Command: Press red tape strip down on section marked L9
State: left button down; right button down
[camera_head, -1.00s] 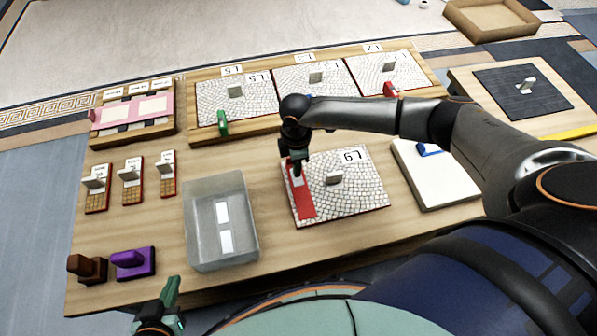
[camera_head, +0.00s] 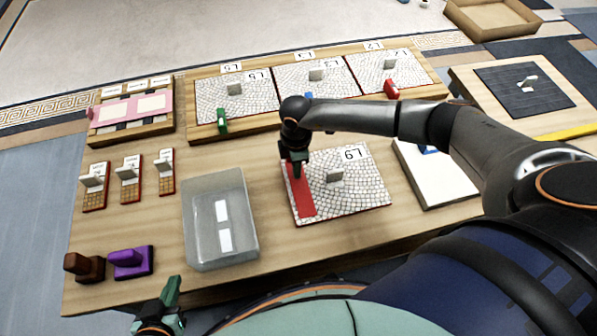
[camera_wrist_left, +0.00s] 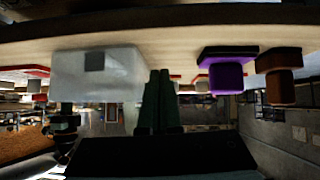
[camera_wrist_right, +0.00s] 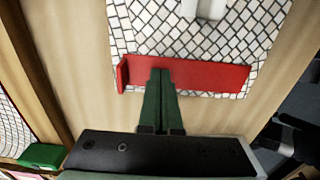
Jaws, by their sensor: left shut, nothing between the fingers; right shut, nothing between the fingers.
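The mosaic section marked L9 (camera_head: 352,190) lies on the table in front of me, with a grey handle standing on it. The red tape strip (camera_head: 303,200) lies along its left edge. In the right wrist view the strip (camera_wrist_right: 210,76) runs across the tiles, with a raised tab at its left end. My right gripper (camera_head: 297,172) is shut and empty, its fingertips at the strip's far part; in its wrist view the tips (camera_wrist_right: 160,72) overlap the strip. I cannot tell how firmly they touch. My left gripper (camera_head: 172,284) is shut and empty at the table's front edge.
A translucent bin (camera_head: 192,232) stands left of the section. Purple (camera_head: 132,261) and brown (camera_head: 84,266) handled blocks sit front left. A wooden rack (camera_head: 290,125) of mosaic panels is behind. A white block (camera_head: 430,180) lies to the right, partly behind my right arm.

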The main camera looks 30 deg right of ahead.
dwell(0.3)
